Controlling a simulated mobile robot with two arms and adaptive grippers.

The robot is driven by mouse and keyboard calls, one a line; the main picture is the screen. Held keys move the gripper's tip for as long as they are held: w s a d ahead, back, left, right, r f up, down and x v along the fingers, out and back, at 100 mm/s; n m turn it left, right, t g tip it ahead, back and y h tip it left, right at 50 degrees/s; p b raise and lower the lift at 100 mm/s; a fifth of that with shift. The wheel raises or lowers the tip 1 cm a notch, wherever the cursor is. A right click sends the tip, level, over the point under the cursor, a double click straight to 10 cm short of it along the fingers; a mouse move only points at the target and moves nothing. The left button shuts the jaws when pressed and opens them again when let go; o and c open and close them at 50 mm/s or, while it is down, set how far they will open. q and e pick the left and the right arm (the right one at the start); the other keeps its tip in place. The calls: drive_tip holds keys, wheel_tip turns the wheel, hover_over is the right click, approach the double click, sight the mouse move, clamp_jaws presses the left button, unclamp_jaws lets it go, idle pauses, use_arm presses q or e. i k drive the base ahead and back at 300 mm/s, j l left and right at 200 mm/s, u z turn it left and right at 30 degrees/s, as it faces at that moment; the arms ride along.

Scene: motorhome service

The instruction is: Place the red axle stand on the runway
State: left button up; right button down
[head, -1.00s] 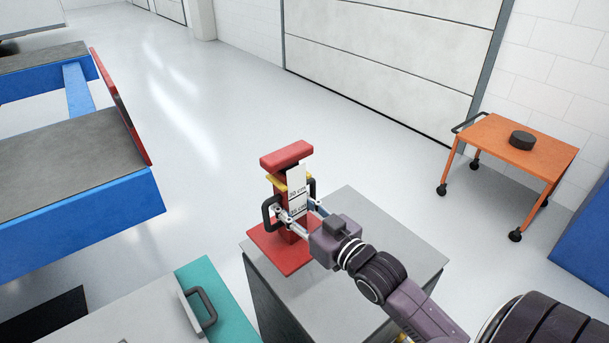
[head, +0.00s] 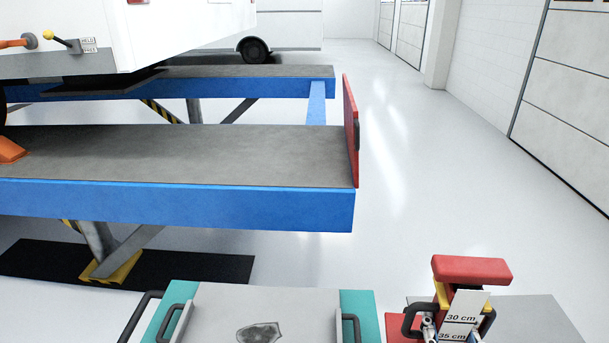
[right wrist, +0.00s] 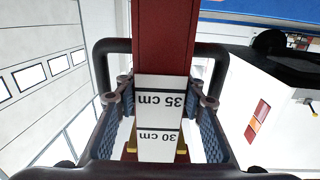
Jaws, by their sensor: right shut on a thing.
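The red axle stand (head: 472,270) is at the bottom right of the head view, upright, with a white label reading 30 cm and 35 cm and black side handles. My right gripper (head: 456,324) is shut on its post. In the right wrist view the fingers (right wrist: 160,103) lie on both sides of the red post (right wrist: 165,45). The stand's base is out of the head view, so I cannot tell if it touches the grey top below. The near runway (head: 200,155) is a grey deck with a blue side, ahead and left of the stand. My left gripper is not in view.
A red end plate (head: 351,130) stands up at the runway's right end. A second runway (head: 270,72) lies behind, with a white vehicle (head: 75,40) above on the left. A grey and teal case (head: 290,305) is in front. A grey top (head: 540,315) is beside the stand.

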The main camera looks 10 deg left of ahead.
sight(280, 162)
drive_tip(key=k+j, duration=0.15)
drive_tip(key=j, duration=0.2)
drive_tip(key=k+j, duration=0.2)
drive_tip(key=j, duration=0.15)
drive_tip(key=k+j, duration=0.15)
drive_tip(key=j, duration=0.2)
drive_tip(key=k+j, duration=0.15)
drive_tip(key=j, duration=0.8)
drive_tip(key=k+j+z, duration=0.15)
drive_tip(key=j, duration=1)
drive_tip(key=i+j, duration=0.15)
drive_tip(key=j, duration=0.15)
drive_tip(key=i+j+z, duration=0.1)
drive_tip(key=j, duration=0.25)
drive_tip(key=i+j, duration=0.25)
drive_tip(key=i+j+z, duration=0.1)
drive_tip(key=j, duration=0.3)
drive_tip(key=i+j, duration=0.2)
drive_tip(key=j, duration=0.15)
drive_tip(key=i+j, duration=0.15)
drive_tip(key=i, duration=0.25)
drive_tip(key=i+j+z, duration=0.1)
drive_tip(key=i, duration=0.25)
drive_tip(key=i+j+z, duration=0.1)
drive_tip(key=i+j, duration=0.2)
drive_tip(key=i, duration=0.1)
